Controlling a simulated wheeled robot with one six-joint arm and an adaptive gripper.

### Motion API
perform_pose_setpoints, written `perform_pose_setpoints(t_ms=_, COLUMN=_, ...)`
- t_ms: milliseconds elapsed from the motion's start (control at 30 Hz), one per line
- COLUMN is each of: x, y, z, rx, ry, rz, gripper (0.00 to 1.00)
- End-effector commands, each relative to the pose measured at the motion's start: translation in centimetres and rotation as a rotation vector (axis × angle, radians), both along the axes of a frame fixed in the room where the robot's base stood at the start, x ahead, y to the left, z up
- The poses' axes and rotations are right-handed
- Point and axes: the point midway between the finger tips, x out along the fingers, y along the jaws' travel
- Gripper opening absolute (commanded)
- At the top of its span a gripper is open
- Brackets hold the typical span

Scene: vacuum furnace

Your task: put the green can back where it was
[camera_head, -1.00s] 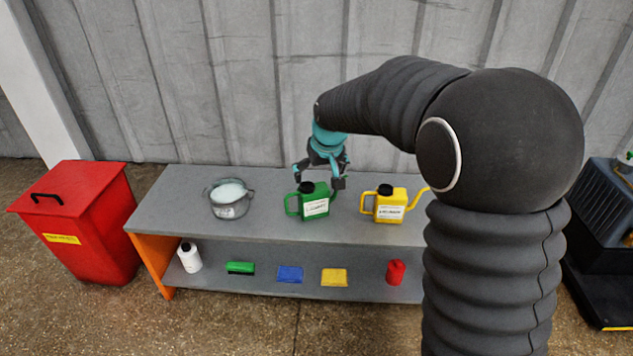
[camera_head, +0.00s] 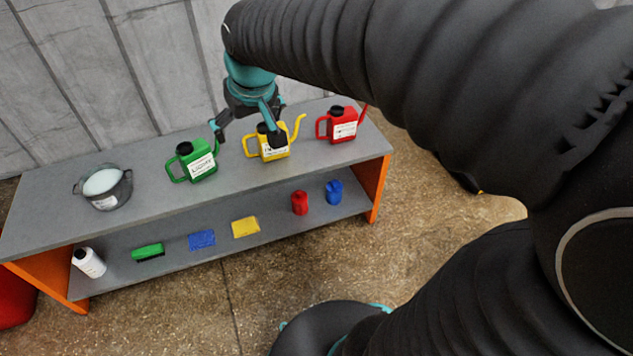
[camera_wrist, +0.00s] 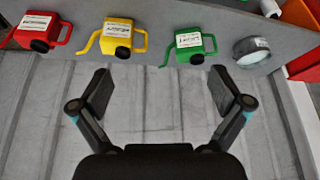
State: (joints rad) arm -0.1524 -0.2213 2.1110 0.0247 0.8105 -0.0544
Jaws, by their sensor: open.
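The green can (camera_head: 199,164) stands upright on the top of the grey bench (camera_head: 50,195), between a metal pot and the yellow can (camera_head: 272,146). It has a black cap, a white label and a handle. It also shows in the wrist view (camera_wrist: 188,42). My gripper (camera_head: 247,137) is open and empty, above and behind the bench top near the green and yellow cans. In the wrist view my open fingers (camera_wrist: 160,95) are apart from all the cans. The red can (camera_head: 340,124) stands right of the yellow one.
The metal pot (camera_head: 104,188) with pale contents stands at the left of the bench top. The lower shelf holds a white bottle (camera_head: 89,262), a green brush (camera_head: 148,251), blue (camera_head: 202,239) and yellow (camera_head: 245,227) sponges, and small red (camera_head: 299,202) and blue (camera_head: 334,192) containers.

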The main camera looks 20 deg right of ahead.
Motion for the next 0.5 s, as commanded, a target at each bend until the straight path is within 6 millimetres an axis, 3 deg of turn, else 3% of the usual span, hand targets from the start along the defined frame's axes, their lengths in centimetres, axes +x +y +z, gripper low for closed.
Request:
perform_pose_setpoints(t_ms=100, x=-4.6, y=-2.3, z=0.5, rx=0.003, ry=-0.016, rz=-0.048, gripper=1.00)
perform_pose_setpoints(t_ms=300, x=-11.6, y=-5.0, z=-0.3, rx=0.004, ry=-0.035, rz=-0.123, gripper=1.00)
perform_pose_setpoints(t_ms=500, x=-16.3, y=-6.4, z=-1.7, rx=0.004, ry=-0.047, rz=-0.175, gripper=1.00)
